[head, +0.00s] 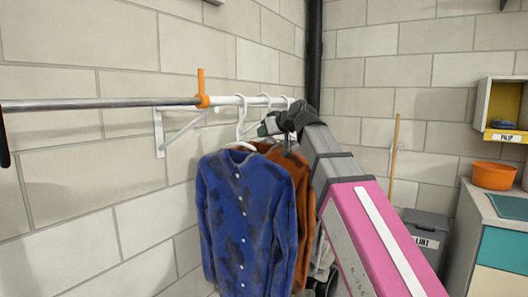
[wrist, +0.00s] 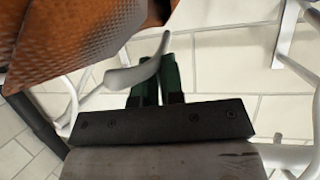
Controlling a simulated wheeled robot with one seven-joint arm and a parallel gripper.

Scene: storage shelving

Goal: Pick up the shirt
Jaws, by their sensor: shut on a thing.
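A dark blue button-up shirt (head: 240,215) hangs upright on a white hanger (head: 241,125) from the rail. A rust-orange shirt (head: 304,190) hangs right behind it, partly covered by the blue one. In the wrist view, orange patterned cloth (wrist: 80,35) fills the upper left. My gripper (head: 268,127) is up at the rail, above the orange shirt. In the wrist view its green fingers (wrist: 158,78) are closed on a white hanger piece (wrist: 135,76) beside the orange cloth. The hanger's join to the cloth is partly hidden.
The clothes rail (head: 110,103) runs along the block wall, with an orange clip (head: 202,92) and a white bracket (head: 162,132). Its left stretch is empty. A grey bin (head: 425,232) and a counter with an orange bowl (head: 493,176) stand at the right.

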